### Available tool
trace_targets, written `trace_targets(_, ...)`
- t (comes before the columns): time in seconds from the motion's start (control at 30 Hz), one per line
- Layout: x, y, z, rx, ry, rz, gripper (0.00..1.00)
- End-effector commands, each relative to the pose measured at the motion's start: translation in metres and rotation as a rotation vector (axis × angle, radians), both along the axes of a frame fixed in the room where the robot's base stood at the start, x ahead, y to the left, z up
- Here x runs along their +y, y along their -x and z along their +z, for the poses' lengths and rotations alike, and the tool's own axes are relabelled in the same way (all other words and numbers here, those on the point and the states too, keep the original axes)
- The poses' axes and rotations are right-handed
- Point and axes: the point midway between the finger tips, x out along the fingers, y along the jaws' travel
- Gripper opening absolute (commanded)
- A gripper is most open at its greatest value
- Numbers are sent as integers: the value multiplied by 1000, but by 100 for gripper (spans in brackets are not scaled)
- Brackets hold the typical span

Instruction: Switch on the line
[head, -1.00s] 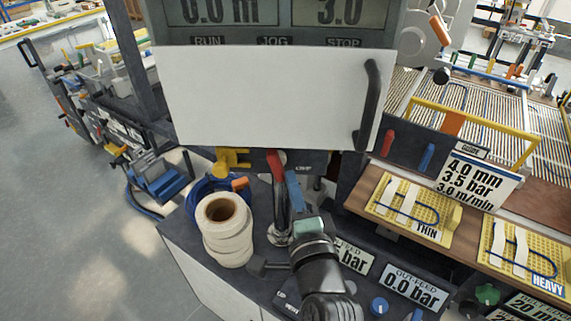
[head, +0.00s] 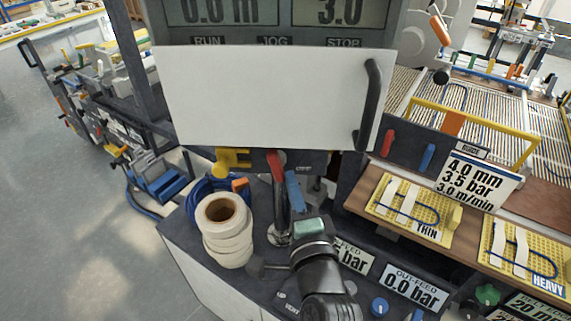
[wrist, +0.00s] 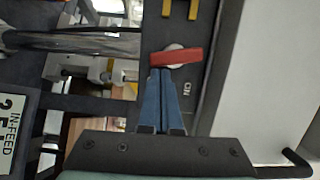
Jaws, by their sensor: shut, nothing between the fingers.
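A red switch handle (wrist: 176,57) on a round pale hub shows in the wrist view, lying nearly level across the picture on a dark panel. An "ON" label (wrist: 187,88) is beside it on the panel. The gripper also shows in the head view (head: 291,177), just right of the handle.
A white cover with a dark handle (head: 270,100) hangs above, under a display with RUN, JOG and STOP labels. A stack of pale tape rolls (head: 226,232) stands left of my arm. A yellow bracket (head: 232,160) is left of the handle. Pressure displays (head: 415,288) lie to the right.

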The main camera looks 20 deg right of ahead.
Motion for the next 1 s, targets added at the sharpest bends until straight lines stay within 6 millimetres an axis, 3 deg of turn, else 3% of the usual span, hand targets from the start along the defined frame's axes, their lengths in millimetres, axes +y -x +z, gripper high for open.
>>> trace_targets(1.0, 1, 0, -2, -14, -36, 1, 0)
